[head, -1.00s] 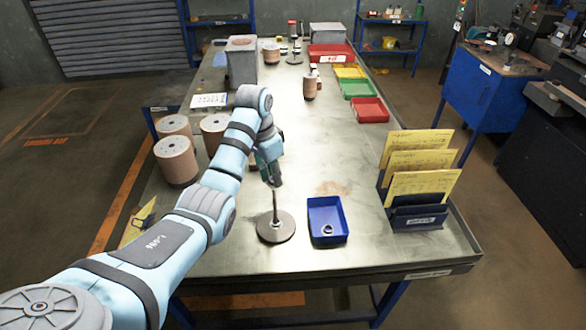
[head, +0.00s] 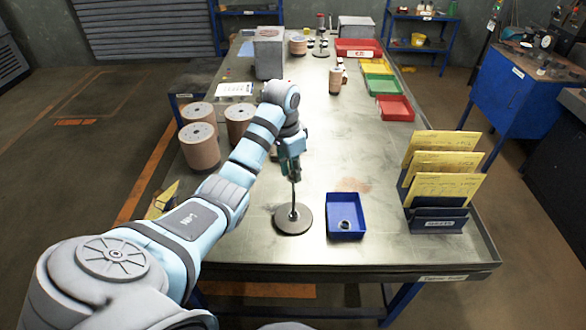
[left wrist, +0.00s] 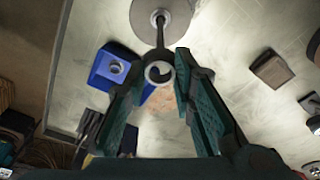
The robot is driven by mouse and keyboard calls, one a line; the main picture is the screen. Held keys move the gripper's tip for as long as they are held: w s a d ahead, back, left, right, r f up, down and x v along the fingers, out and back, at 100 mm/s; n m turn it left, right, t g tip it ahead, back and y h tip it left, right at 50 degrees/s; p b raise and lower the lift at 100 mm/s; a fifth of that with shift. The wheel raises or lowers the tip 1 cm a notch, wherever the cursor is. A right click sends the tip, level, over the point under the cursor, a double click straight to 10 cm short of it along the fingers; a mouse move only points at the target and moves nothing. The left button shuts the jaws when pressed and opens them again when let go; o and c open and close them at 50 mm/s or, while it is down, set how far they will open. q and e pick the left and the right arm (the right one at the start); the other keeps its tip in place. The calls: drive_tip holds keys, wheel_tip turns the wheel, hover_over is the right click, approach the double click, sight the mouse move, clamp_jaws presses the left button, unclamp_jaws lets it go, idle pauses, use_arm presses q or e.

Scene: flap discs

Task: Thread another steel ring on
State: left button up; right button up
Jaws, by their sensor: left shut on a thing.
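A stand with a round grey base (head: 305,220) and a thin upright rod (head: 294,196) is near the front of the bench. In the left wrist view its base (left wrist: 176,12) is at the top. My left gripper (head: 293,175) points down at the rod's upper end. It is shut on a small steel ring (left wrist: 148,73), seen between the fingertips. The ring lies in line with the rod's tip; I cannot tell whether it is around it. Another steel ring (head: 345,225) lies in the blue tray (head: 332,206) right of the stand. My right gripper is not in view.
A rack of yellow cards (head: 440,190) stands at the right edge of the bench. Several brown cylinders (head: 200,151) stand left of my arm. Red, green and yellow trays (head: 396,108) line the far right side. The bench middle is fairly clear.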

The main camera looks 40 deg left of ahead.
sight(293, 200)
use_arm(q)
drive_tip(key=shift+f, duration=1.55)
idle(0.4)
drive_tip(key=shift+f+b, duration=0.75)
drive_tip(key=shift+f, duration=1.75)
drive_tip(key=shift+f+b, duration=1)
drive_tip(key=shift+f, duration=1.4)
drive_tip(key=o, duration=0.8)
drive_tip(key=shift+r, duration=0.1)
drive_tip(key=shift+o, duration=0.2)
drive_tip(key=r, duration=0.5)
drive_tip(key=s+r, duration=0.1)
drive_tip(key=r, duration=0.1)
drive_tip(key=shift+a+r, duration=0.15)
drive_tip(key=shift+r, duration=0.1)
